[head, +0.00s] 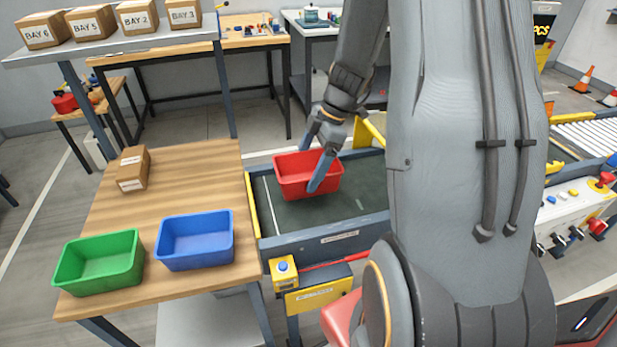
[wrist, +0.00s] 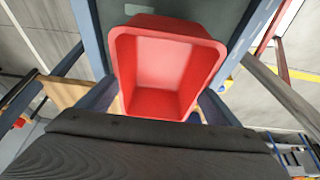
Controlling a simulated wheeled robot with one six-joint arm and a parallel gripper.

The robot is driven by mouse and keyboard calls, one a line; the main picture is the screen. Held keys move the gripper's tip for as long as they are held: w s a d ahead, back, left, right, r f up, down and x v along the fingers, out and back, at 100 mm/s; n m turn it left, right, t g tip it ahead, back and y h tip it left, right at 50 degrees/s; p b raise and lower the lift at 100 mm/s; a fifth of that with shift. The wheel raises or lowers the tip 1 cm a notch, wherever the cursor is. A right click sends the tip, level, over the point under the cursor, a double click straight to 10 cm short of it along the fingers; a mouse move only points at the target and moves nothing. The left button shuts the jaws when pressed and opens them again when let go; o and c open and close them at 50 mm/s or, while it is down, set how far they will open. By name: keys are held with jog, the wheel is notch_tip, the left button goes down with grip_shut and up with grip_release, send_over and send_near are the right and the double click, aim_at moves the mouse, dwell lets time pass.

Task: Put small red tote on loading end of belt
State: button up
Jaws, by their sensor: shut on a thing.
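The small red tote (head: 296,176) is upright and empty at the left end of the dark green belt (head: 350,205) in the head view. My gripper (head: 322,165) is shut on the tote, with one finger showing on its near right side. The tote also fills the middle of the wrist view (wrist: 172,70), between my two fingers. Whether its base touches the belt or hangs just above it I cannot tell. My arm hides the middle of the conveyor.
A wooden table (head: 190,190) left of the belt holds a green tote (head: 99,262), a blue tote (head: 195,240) and a cardboard box (head: 133,168). A yellow post with a blue button (head: 284,271) stands at the belt's near left corner. A control panel (head: 580,215) is at right.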

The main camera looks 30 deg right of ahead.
aim_at(307, 175)
jog(key=shift+f+p, duration=0.45)
jog(key=shift+f, duration=1.65)
jog(key=shift+f, duration=0.1)
jog(key=o, duration=1)
jog(key=shift+o, duration=0.2)
